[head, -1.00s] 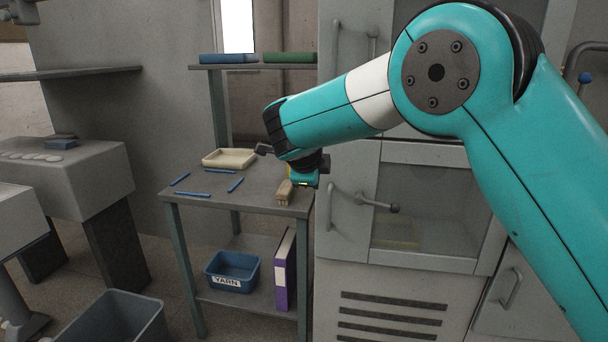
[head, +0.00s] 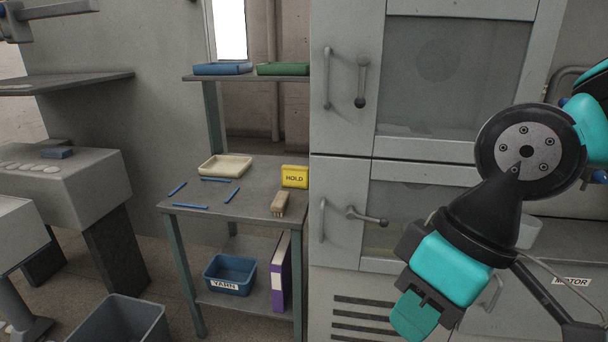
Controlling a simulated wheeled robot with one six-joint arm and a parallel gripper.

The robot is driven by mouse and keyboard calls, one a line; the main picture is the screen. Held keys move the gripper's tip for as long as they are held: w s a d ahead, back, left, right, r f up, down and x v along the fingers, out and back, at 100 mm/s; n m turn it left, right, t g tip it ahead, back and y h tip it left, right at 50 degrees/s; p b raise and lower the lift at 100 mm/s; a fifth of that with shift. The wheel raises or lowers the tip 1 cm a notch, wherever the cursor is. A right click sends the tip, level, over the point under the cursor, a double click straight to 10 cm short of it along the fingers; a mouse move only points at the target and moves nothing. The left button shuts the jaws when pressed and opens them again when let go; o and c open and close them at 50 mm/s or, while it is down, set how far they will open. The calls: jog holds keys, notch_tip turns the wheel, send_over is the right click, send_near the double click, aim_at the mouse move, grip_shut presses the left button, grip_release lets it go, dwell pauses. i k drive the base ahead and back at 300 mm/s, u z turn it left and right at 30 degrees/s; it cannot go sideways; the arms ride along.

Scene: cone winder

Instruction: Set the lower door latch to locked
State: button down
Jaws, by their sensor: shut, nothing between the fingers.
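The lower door latch (head: 368,216) is a dark grey lever on the lower cabinet door (head: 337,241). It lies nearly level, its right end slightly lower, and reaches across the left edge of the door's window. The lower door looks closed. My gripper (head: 415,314) is at the bottom right, in front of the cabinet. It points down and left, apart from the latch and below and right of it in the picture. Its teal fingers are together and hold nothing. My wrist and gripper hide the right part of the lower door.
The upper door (head: 455,75) has its own latch (head: 361,85), which stands upright. Bar handles (head: 322,220) stick out left of the latches. A table (head: 250,196) at left holds a yellow HOLD sign (head: 295,177), a brush (head: 280,204), a tray (head: 225,166) and blue sticks.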

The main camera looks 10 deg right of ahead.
aim_at(351, 215)
jog(key=k, duration=1.3)
jog(key=z, duration=0.6)
jog(key=i, duration=1.2)
jog(key=u, duration=0.55)
